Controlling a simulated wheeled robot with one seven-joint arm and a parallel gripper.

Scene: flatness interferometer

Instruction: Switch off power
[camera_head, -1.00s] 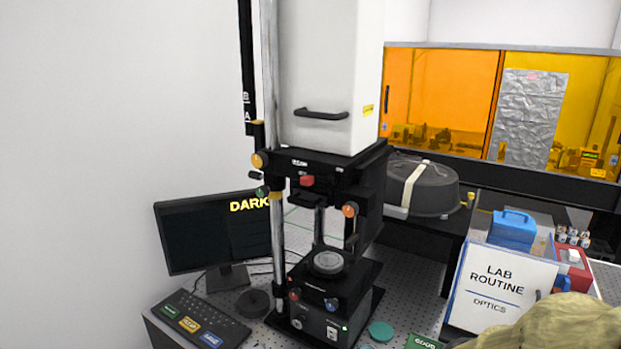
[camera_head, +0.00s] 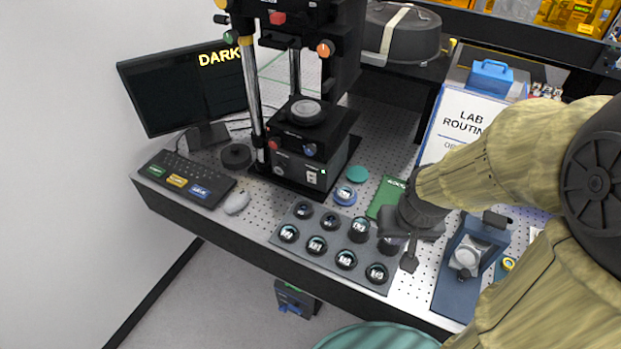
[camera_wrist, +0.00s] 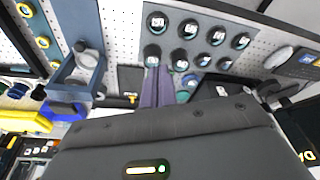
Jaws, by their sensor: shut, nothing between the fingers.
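The interferometer (camera_head: 305,150) stands on the perforated bench, with a round stage (camera_head: 306,112) on its black base. A pale power switch (camera_head: 312,177) is on the base's front face, with a small green light (camera_head: 322,171) glowing beside it. The switch's position is too small to tell. The monitor (camera_head: 185,90) reads DARK. My gripper (camera_head: 409,262) is shut and empty, pointing down at the right end of the optics tray, well to the right of the switch. The wrist view shows its closed fingers (camera_wrist: 157,85) below the tray.
The tray (camera_head: 296,251) of several round optics lies in front of the base. A green book (camera_head: 388,193), teal disc (camera_head: 357,174), blue ring (camera_head: 345,195) and blue fixture (camera_head: 458,285) are nearby. Keyboard (camera_head: 187,178) and mouse (camera_head: 237,203) sit left. A teal round top (camera_head: 375,337) is below.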

